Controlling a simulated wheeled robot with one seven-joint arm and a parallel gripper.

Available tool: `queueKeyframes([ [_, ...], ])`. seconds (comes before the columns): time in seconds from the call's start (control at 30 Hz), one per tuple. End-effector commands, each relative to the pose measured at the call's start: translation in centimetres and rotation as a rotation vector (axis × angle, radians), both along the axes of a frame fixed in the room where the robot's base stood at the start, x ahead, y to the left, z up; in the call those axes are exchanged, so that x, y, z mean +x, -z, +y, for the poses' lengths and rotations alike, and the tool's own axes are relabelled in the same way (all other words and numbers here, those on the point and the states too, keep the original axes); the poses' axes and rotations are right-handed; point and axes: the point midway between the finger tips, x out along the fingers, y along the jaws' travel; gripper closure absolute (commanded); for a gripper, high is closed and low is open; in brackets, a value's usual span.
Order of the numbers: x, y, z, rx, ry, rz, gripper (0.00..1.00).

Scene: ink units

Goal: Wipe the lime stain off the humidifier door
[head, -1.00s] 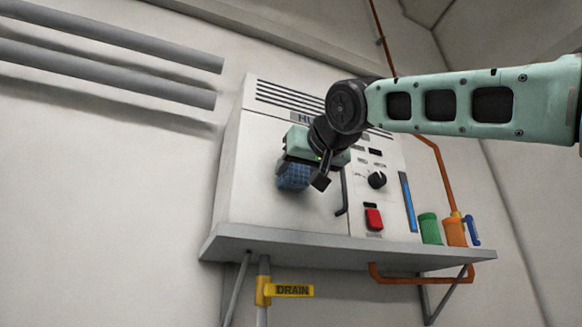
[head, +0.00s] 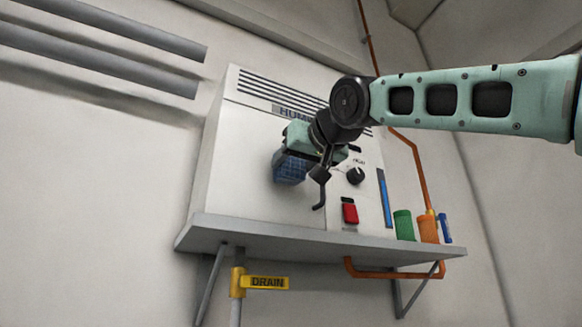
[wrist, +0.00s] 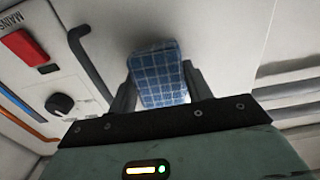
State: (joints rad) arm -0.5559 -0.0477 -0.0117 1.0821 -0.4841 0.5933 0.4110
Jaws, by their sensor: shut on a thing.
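The white humidifier (head: 232,130) stands on a grey wall shelf. Its door (head: 240,185) is the plain left part of the front, and it also shows in the wrist view (wrist: 232,40). My gripper (head: 291,154) is shut on a blue checked cloth pad (head: 290,170), in front of the door, left of the black door handle (head: 321,190). In the wrist view the pad (wrist: 158,75) sits between the two fingers, its face toward the door. I cannot tell whether it touches the door. No lime stain shows; the pad and gripper hide part of the door.
Right of the handle are a black knob (head: 355,176), a red switch (head: 350,211) and a blue strip (head: 384,198). A yellow DRAIN tag (head: 265,283) hangs below. Grey pipes (head: 100,60) run upper left.

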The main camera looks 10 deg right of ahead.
Motion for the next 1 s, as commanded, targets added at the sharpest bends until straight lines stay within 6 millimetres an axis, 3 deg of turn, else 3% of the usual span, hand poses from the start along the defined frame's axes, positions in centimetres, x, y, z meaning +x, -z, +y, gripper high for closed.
queueKeyframes([
  [0.43, -4.1, 0.1, -1.2, 0.001, -0.001, -0.002, 0.69],
  [1.0, -5.2, 0.0, -1.5, 0.001, 0.000, -0.003, 0.69],
])
